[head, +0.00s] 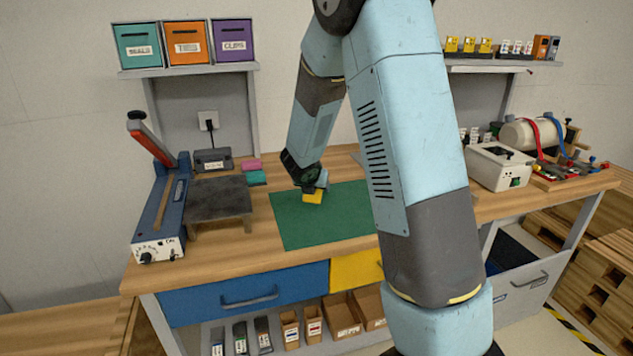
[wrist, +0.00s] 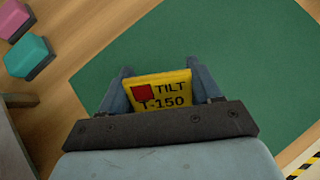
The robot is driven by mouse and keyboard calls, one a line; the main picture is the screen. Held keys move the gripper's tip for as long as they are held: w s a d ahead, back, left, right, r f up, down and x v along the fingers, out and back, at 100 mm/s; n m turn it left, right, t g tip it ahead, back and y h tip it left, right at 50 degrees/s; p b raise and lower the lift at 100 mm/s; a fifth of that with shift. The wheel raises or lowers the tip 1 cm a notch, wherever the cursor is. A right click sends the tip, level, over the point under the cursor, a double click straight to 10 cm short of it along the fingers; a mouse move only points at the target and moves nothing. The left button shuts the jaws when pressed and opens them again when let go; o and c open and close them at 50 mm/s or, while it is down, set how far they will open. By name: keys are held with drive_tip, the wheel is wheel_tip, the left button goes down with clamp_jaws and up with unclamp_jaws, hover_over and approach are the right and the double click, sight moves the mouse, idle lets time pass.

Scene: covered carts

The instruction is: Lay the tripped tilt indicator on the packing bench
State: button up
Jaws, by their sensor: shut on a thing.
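The tilt indicator (wrist: 172,88) is a yellow tag with a red square and the print "TILT T-150" in the wrist view. My gripper (wrist: 160,85) is shut on it, one finger at each side. In the head view my gripper (head: 312,188) is over the green mat on the packing bench (head: 262,262), and the yellow indicator (head: 312,197) shows just below the fingers. I cannot tell whether the indicator touches the mat. Its lower part is hidden behind the gripper in the wrist view.
The green mat (head: 295,228) is otherwise bare. A dark raised platform (head: 220,198) and a blue sealer (head: 160,215) stand to its left. A white box device (head: 498,167) stands at the right.

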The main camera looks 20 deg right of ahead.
sight(315, 207)
drive_tip(key=shift+s+f, duration=0.1)
drive_tip(key=shift+f, duration=2.2)
drive_tip(key=shift+f, duration=0.1)
drive_tip(key=o, duration=1.2)
drive_tip(key=c, duration=0.6)
drive_tip(key=shift+o, duration=0.2)
drive_tip(key=shift+w+d+r, duration=0.25)
drive_tip(key=shift+w+r, duration=0.25)
drive_tip(key=shift+r, duration=0.6)
drive_tip(key=shift+w+d+r, duration=0.3)
drive_tip(key=shift+w+r, duration=0.25)
drive_tip(key=shift+r, duration=0.6)
drive_tip(key=shift+w+d+r, duration=0.25)
drive_tip(key=shift+w+r, duration=0.25)
drive_tip(key=shift+r, duration=0.6)
